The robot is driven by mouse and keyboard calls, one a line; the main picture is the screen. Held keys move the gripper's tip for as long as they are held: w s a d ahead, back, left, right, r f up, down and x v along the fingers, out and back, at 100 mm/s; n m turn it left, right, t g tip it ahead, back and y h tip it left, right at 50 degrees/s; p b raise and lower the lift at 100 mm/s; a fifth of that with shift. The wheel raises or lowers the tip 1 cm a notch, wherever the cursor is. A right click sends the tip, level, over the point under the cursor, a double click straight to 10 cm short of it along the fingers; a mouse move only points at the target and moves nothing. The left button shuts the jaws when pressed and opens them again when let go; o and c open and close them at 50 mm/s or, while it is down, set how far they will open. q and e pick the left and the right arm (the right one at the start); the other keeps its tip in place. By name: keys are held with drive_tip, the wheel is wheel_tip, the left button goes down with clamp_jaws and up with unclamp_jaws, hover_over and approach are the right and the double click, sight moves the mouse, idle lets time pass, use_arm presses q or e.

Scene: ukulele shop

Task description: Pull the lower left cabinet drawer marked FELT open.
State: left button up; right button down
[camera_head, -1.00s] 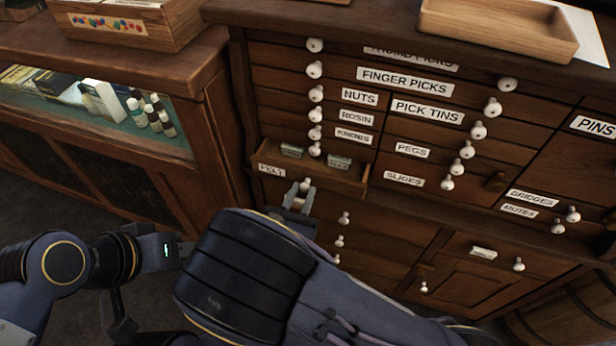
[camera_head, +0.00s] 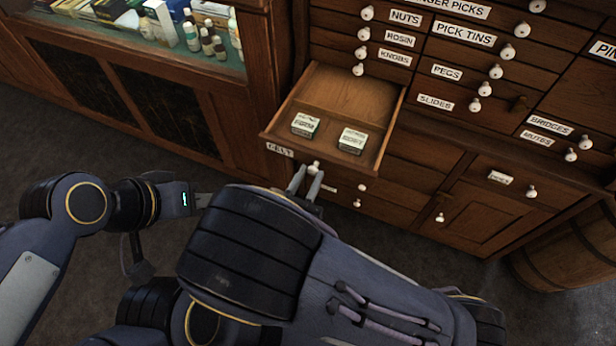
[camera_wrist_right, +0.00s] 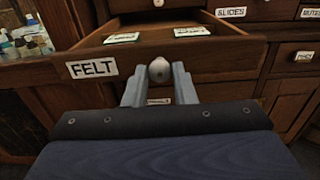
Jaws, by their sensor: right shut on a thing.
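The FELT drawer (camera_head: 345,98) is pulled well out of the cabinet (camera_head: 405,150), and its inside shows. Two small labelled boxes, one on the left (camera_head: 305,125) and one on the right (camera_head: 352,141), lie in it. The FELT label (camera_wrist_right: 92,68) is on the drawer's front at the left. My right gripper (camera_head: 308,178) is shut on the white round knob (camera_wrist_right: 159,70) of this drawer, with one finger on each side of it in the wrist view. My left gripper (camera_head: 200,200) is at the lower left, away from the cabinet; its fingers are not clear.
A glass-fronted counter (camera_head: 190,110) with bottles (camera_head: 208,38) stands close to the drawer's left side. A wooden barrel (camera_head: 565,245) stands at the lower right. Dark floor (camera_head: 60,150) is free in front of the counter.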

use_arm(q)
drive_tip(key=shift+s+a, duration=0.1)
drive_tip(key=shift+s, duration=0.2)
use_arm(e)
drive_tip(key=shift+s+a, duration=0.1)
drive_tip(key=shift+s, duration=0.2)
drive_tip(key=c, duration=1.2)
unclamp_jaws()
